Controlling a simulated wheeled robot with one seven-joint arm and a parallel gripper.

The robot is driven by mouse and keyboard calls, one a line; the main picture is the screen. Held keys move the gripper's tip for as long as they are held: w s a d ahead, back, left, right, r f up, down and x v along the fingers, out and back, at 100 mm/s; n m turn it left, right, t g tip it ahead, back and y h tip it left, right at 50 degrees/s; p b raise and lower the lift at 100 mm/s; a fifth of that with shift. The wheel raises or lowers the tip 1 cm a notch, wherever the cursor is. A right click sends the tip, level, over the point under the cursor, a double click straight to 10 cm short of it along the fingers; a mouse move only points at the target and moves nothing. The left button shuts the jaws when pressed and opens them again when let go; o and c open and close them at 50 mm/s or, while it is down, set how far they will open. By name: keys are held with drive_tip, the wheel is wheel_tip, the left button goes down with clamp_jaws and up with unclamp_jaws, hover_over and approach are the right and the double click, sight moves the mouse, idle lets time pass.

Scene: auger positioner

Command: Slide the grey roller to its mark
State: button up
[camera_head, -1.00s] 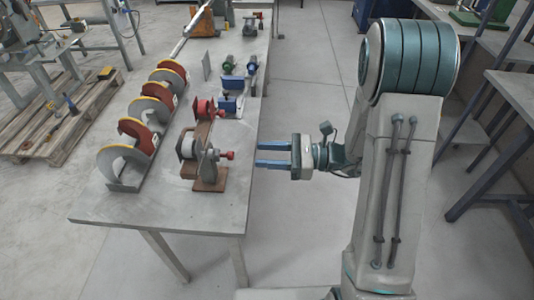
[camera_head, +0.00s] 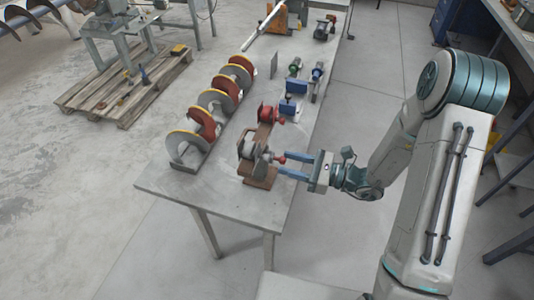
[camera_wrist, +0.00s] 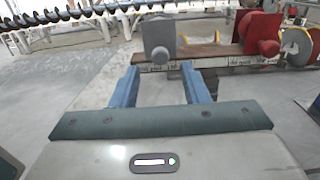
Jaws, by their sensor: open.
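The wrist view also shows the open fingers (camera_wrist: 160,72). I cannot make out the roller's mark; a pale strip with small markings (camera_wrist: 240,61) runs along the base.
A red roller unit (camera_head: 268,113) stands just behind the grey one on the same base. Blue and green parts (camera_head: 290,105) stand farther back. A row of red and grey auger flights (camera_head: 190,147) lines the left side. The bench's front corner (camera_head: 200,195) is bare.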

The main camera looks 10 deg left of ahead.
sight(267, 155)
drive_tip(key=a, duration=0.2)
drive_tip(key=a+p, duration=0.1)
drive_tip(key=a, duration=0.4)
drive_tip(key=shift+w, duration=0.3)
clamp_jaws()
drive_tip(key=shift+w, duration=0.15)
unclamp_jaws()
